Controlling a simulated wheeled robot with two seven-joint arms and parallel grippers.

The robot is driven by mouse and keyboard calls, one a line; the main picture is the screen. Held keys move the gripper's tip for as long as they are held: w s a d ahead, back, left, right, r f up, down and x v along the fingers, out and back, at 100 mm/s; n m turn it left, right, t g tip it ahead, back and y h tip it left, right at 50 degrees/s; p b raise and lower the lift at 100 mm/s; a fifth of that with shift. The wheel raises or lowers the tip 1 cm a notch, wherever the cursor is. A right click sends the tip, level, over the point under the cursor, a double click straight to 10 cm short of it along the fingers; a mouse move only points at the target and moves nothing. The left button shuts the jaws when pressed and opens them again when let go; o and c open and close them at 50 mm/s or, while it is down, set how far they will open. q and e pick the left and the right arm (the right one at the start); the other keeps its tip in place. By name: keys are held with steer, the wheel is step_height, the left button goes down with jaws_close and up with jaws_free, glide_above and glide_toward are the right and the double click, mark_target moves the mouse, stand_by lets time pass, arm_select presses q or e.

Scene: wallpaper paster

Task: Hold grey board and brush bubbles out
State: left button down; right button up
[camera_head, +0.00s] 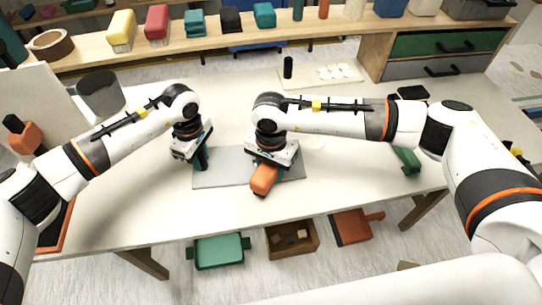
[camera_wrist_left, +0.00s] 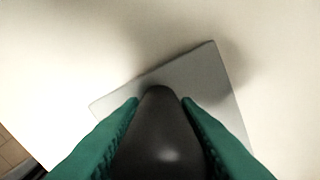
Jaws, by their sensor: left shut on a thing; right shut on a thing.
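The grey board (camera_head: 226,174) lies flat near the front middle of the white table. It also shows in the left wrist view (camera_wrist_left: 205,75). My left gripper (camera_head: 201,161) is over the board's left end. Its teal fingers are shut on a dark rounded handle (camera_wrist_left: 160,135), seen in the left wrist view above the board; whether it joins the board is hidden. My right gripper (camera_head: 268,162) is over the board's right part, shut on an orange brush (camera_head: 264,180). The brush reaches the board's front edge; its underside and any contact are hidden.
A green tool (camera_head: 407,160) lies on the table at the right. A dark grey cylinder (camera_head: 100,94) and an orange tool (camera_head: 24,137) are at the left. The table behind the board is mostly clear.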

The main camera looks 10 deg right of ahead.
steer(key=w, duration=0.4)
steer(key=w+f, duration=0.1)
steer(key=w, duration=0.3)
steer(key=w+d, duration=0.1)
steer(key=w, duration=0.3)
steer(key=shift+w+f, duration=0.15)
steer(key=shift+c, duration=0.5)
steer(key=s, duration=0.8)
steer(key=s+a, duration=0.1)
steer(key=s, duration=0.3)
steer(key=w, duration=0.8)
steer(key=w+d, duration=0.1)
steer(key=w, duration=0.2)
steer(key=shift+w, duration=0.4)
step_height(320, 180, up, 8)
steer(key=o, duration=0.5)
steer(key=shift+c, duration=0.2)
steer(key=c, duration=0.4)
steer(key=shift+o, duration=0.2)
